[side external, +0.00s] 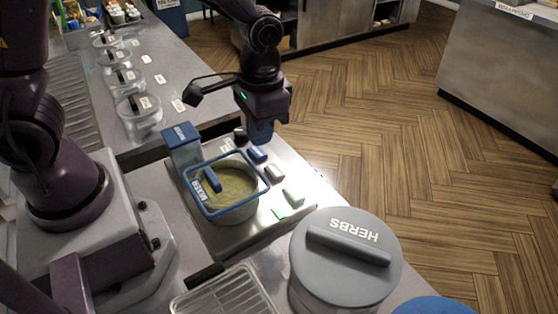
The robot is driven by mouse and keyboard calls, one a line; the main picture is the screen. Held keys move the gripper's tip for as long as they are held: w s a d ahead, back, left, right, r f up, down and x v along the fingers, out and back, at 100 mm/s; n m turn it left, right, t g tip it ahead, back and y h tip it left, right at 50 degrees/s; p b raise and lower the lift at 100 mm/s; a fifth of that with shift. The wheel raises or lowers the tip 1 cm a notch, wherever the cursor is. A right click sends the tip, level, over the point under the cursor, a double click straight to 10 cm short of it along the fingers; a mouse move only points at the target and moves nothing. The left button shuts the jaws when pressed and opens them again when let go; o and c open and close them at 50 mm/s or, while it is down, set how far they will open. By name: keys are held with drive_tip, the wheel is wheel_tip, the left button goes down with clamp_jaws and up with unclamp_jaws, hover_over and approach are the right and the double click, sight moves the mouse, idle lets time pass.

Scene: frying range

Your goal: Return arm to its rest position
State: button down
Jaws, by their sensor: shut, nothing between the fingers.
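My gripper (262,130) hangs at the end of my dark purple arm, pointing down, above the back edge of the mixer station. Its fingers look bluish and closed, with nothing seen in them. Whether the fingertips touch anything is unclear from this angle. A mixer bowl (229,219) with a blue square frame marked MIXER holds a yellow-green mass, left of and below my gripper.
A large grey lidded pot marked HERBS (345,258) stands at the front right. A wire rack (225,296) lies at the front. Several clear lidded containers (139,112) line the left counter. A blue-topped box (181,143) stands beside the bowl. Open wooden floor lies to the right.

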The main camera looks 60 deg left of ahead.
drive_tip(key=s+a+r+t, duration=0.2)
drive_tip(key=s+r, duration=0.3)
drive_tip(key=r, duration=0.3)
drive_tip(key=s+a+r+n+t, duration=0.1)
drive_tip(key=s+a+r+t, duration=0.2)
drive_tip(key=s+r, duration=0.3)
drive_tip(key=shift+a+r+t, duration=0.35)
drive_tip(key=shift+r+t, duration=0.25)
drive_tip(key=shift+r, duration=0.6)
